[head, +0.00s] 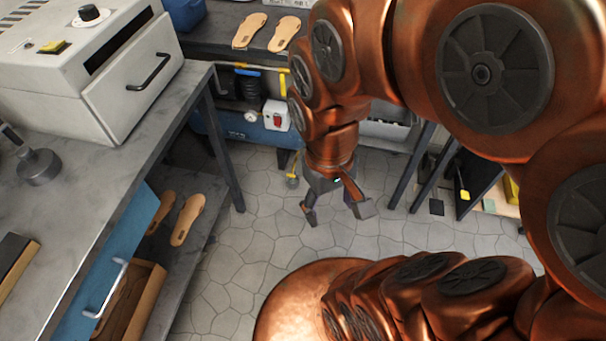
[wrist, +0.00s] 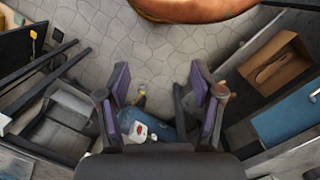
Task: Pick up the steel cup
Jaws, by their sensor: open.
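I cannot make out a steel cup in either view. My gripper (head: 337,210) hangs over the stone floor in the middle of the head view, pointing down, its fingers spread and nothing between them.
A grey workbench (head: 75,200) at left bears a white machine (head: 100,85) and a dark round-based tool (head: 38,167). Below are a blue drawer (head: 115,245) and sandal soles (head: 187,220). A back bench holds more soles (head: 285,33). Stone floor (head: 240,270) between is clear.

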